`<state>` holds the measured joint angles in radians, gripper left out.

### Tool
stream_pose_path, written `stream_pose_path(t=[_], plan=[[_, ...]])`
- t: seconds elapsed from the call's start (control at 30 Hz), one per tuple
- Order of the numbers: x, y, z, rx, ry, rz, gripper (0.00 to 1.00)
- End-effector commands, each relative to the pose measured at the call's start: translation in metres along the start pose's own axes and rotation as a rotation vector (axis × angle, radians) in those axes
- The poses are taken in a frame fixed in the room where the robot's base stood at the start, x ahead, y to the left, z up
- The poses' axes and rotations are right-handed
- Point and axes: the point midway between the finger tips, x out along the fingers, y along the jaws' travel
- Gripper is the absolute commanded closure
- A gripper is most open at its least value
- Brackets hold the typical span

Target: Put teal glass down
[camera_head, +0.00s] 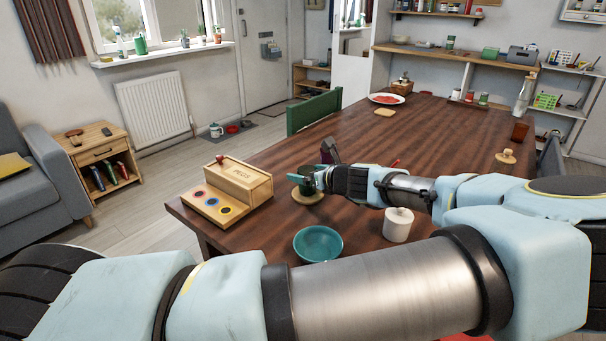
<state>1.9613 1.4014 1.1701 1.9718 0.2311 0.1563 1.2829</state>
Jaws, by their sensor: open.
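The teal glass (307,187) appears upright on a round wooden coaster (299,198) on the dark wooden table (370,135). My gripper (312,177) reaches in from the right at the glass and partly hides it. The jaws are open around or right beside the glass; the small view does not show whether a finger touches it.
A wooden box (236,187) with a lid and coloured circles stands left of the glass. The table's far middle is mostly clear.

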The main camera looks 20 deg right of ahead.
Motion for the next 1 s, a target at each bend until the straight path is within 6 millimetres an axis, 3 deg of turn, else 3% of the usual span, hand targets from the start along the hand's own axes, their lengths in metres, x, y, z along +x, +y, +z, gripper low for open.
stream_pose_path(t=[0.2,0.43,1.0], plan=[[-0.049,-0.001,-0.002,-0.002,0.002,-0.004,0.03],[-0.083,-0.001,-0.001,0.0,0.001,-0.002,0.03],[-0.091,0.0,0.0,0.0,0.0,0.0,0.03]])
